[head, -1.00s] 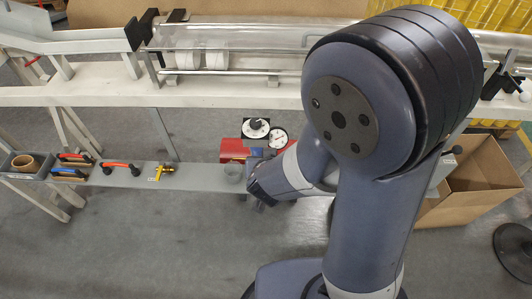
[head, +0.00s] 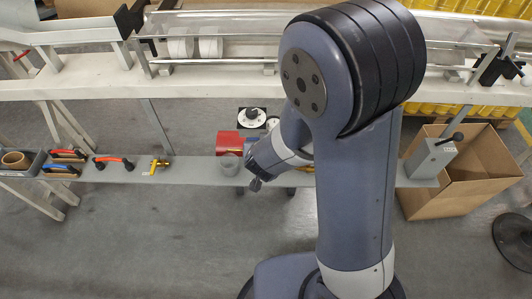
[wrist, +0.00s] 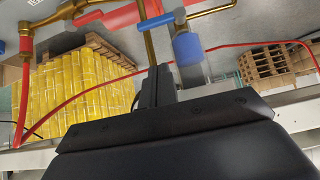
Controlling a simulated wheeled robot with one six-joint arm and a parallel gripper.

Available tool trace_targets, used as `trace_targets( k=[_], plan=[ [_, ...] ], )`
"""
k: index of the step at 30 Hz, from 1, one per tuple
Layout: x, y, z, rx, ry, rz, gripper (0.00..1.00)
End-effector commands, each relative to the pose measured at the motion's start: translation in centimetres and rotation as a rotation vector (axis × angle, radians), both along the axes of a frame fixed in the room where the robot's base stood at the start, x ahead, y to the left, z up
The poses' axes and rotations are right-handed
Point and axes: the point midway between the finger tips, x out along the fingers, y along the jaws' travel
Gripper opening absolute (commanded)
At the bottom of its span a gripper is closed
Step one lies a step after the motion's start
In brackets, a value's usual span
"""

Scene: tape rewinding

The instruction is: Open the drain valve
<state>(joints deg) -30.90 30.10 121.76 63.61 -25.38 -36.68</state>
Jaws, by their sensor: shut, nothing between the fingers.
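In the wrist view a brass pipe (wrist: 147,38) carries a blue lever (wrist: 160,21), with a blue cylindrical part (wrist: 187,48) beside it; this may be the drain valve, though no label is readable. My gripper (wrist: 156,80) is shut and empty, just below these fittings in that picture; I cannot tell whether it touches the pipe. A small yellow valve-like part (head: 159,165) lies on the grey shelf (head: 200,170).
A red hose (wrist: 100,72) curves behind the gripper in the wrist view. Red and blue handled tools (head: 113,160) lie on the shelf's left. A grey box with a lever (head: 431,157) and an open carton (head: 478,177) stand right.

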Motion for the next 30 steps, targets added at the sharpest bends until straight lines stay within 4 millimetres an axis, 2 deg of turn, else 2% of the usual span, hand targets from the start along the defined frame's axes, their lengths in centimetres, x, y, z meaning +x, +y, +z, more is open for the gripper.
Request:
trace_targets(
  k=[1, 4, 12, 30],
  plan=[
    [0.9, -0.1, -1.4, -0.001, 0.002, -0.003, 0.0],
    [2.3, -0.2, -2.9, -0.001, 0.002, -0.002, 0.0],
    [2.0, -0.1, -5.6, -0.001, 0.001, 0.001, 0.0],
    [2.0, 0.0, -6.1, 0.008, 0.0, 0.0, 0.0]
  ],
)
